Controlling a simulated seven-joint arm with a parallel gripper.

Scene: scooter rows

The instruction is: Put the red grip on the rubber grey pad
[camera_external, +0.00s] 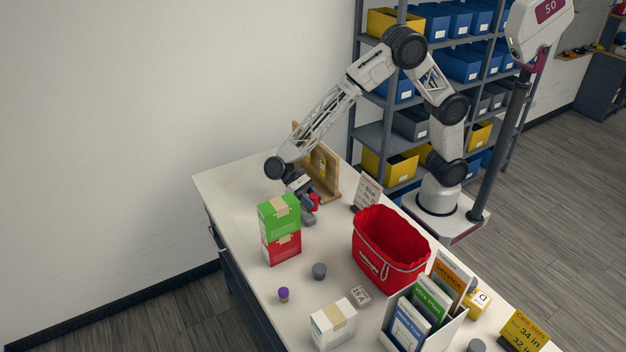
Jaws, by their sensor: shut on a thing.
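My gripper (306,208) points down near the far left part of the table, behind the green and red boxes. It is shut on a small red piece, which I take as the red grip (314,202). The piece shows at the right side of my fingers and is partly hidden by them. I cannot tell whether it touches the table. I cannot make out the rubber grey pad for certain. A small dark grey cylinder (319,271) stands in the middle of the table, apart from my gripper.
A green box (279,218) sits on a red box (282,248) close by my gripper. A wooden stand (328,177) is just behind it. A red bin (390,250) stands to the right. A purple-topped piece (283,295), a white box (333,325) and booklets (430,299) are nearer the front.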

